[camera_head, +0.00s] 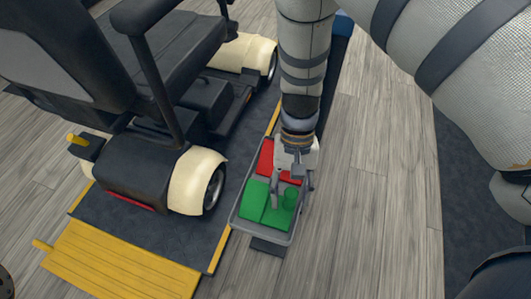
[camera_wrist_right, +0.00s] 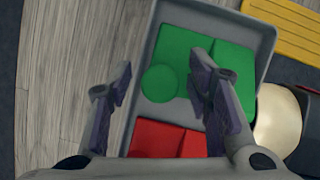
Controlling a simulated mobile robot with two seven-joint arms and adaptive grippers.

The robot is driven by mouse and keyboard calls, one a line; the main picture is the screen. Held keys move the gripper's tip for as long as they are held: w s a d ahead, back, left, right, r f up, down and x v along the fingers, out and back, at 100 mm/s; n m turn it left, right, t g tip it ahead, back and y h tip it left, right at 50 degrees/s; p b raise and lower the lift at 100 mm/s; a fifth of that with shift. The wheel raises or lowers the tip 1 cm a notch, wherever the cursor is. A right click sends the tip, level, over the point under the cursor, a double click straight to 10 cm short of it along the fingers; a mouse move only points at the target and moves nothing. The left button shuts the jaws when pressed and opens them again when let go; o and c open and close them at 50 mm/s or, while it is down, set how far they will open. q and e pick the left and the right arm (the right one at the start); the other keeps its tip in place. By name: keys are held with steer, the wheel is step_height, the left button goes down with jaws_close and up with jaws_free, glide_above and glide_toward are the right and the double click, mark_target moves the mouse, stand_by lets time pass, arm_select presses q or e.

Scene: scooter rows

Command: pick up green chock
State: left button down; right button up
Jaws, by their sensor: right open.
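A grey tray (camera_head: 234,226) holds green chocks at its near end and red chocks (camera_head: 266,158) at its far end. One green chock (camera_head: 255,203) lies on the left; another green chock (camera_head: 279,219) with a round upright knob (camera_head: 291,195) lies beside it. My right gripper (camera_head: 288,190) is above the tray, pointing down, open. In the right wrist view, the round green knob (camera_wrist_right: 159,83) shows between the open fingers (camera_wrist_right: 163,82), not touched as far as I can tell. One finger overlaps the green chocks in that view. My left gripper is not in view.
A black scooter with cream wheel covers (camera_head: 197,180) stands left of the tray on a dark mat. A yellow ramp (camera_head: 120,262) lies at the mat's near end. Bare wooden floor (camera_head: 375,170) is open to the tray's right.

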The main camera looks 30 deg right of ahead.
steer(key=shift+a+f, duration=0.1)
steer(key=shift+f, duration=0.15)
jaws_close()
